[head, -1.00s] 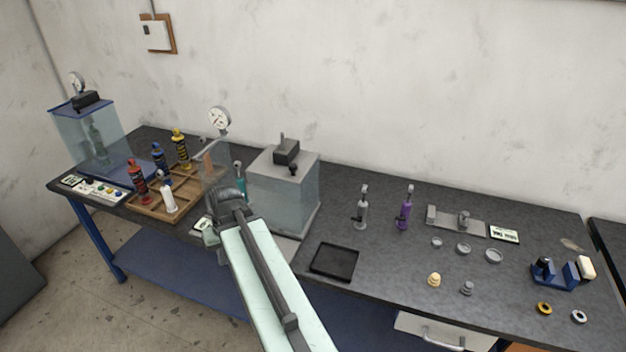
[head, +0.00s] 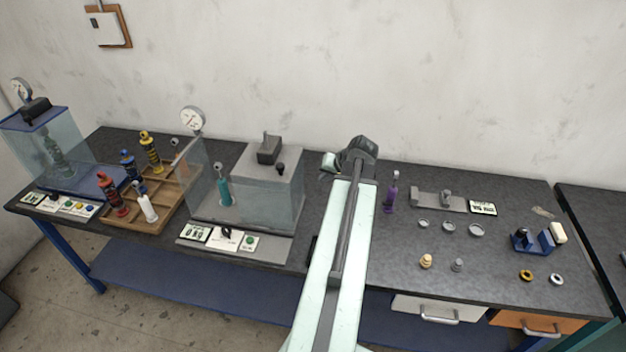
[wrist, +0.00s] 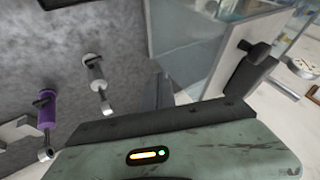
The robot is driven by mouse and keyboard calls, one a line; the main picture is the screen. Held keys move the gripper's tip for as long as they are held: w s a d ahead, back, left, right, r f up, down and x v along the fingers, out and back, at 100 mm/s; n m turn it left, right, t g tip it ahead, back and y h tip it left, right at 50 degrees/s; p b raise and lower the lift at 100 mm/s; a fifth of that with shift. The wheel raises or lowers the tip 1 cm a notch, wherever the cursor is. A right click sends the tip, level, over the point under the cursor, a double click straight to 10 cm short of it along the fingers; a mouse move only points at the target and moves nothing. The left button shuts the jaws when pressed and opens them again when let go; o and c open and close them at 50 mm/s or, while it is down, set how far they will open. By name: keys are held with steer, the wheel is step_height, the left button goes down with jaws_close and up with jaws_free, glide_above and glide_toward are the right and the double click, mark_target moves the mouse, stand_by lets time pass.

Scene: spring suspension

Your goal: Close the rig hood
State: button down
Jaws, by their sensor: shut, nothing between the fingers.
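The rig hood (head: 272,200) is a clear box with a grey top on the middle rig. It sits at the right part of the rig base (head: 265,247). A teal shock absorber (head: 223,188) stands left of the grey top, behind clear panel. A dark block and a small black knob (head: 281,168) are on the top. The hood's clear wall also shows in the wrist view (wrist: 195,45). My gripper (head: 330,165) is just right of the hood, above the bench, with no clear contact. In the wrist view the fingers (wrist: 160,92) look shut and empty.
Small rings and parts lie right.

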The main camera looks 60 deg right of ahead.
steer(key=shift+w+d+f+b, duration=0.1)
steer(key=shift+w+f+b, duration=1)
steer(key=shift+w, duration=0.35)
steer(key=shift+w+d+f+b, duration=0.1)
steer(key=shift+w+f+b, duration=0.8)
steer(key=shift+w+f, duration=0.5)
steer(key=shift+w+d+f+b, duration=0.1)
steer(key=shift+w+f+b, duration=0.9)
steer(key=shift+w, duration=0.55)
